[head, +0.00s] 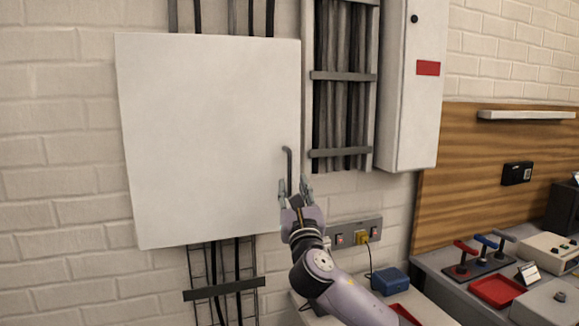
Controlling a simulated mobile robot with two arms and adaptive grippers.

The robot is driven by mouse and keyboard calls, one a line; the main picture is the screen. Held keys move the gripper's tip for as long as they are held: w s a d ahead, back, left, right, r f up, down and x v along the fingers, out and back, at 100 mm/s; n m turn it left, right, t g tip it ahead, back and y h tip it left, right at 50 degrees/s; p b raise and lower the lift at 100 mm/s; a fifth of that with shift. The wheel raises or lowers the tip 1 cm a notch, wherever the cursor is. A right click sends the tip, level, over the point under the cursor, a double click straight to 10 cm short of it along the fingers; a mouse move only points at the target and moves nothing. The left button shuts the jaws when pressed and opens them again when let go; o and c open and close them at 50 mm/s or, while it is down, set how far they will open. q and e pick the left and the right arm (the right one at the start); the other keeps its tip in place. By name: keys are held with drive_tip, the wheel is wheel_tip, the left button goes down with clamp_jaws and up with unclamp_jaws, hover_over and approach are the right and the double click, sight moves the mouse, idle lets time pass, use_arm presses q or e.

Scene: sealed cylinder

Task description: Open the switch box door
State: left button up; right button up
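The switch box door (210,130) is a large flat white panel on the brick wall, left of centre, and looks closed. Its thin dark grey handle (289,165) is a vertical bar near the door's right edge. My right gripper (294,188) is at the lower part of the handle with its fingers apart, one on either side of the bar. I cannot tell whether the fingers touch it. My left gripper is not in view.
A tall white cabinet (408,90) with a red label stands to the right, beside a cable tray. Below it are a socket strip (353,234) with a yellow plug and a blue box (391,281). A grey bench (450,290) at right holds levers and a red tray (497,291).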

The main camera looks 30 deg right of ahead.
sight(290, 173)
drive_tip(key=p+x, duration=0.1)
drive_tip(key=x, duration=0.5)
drive_tip(key=shift+w+d, duration=0.15)
drive_tip(key=shift+w, duration=0.15)
drive_tip(key=shift+c, duration=0.6)
clamp_jaws()
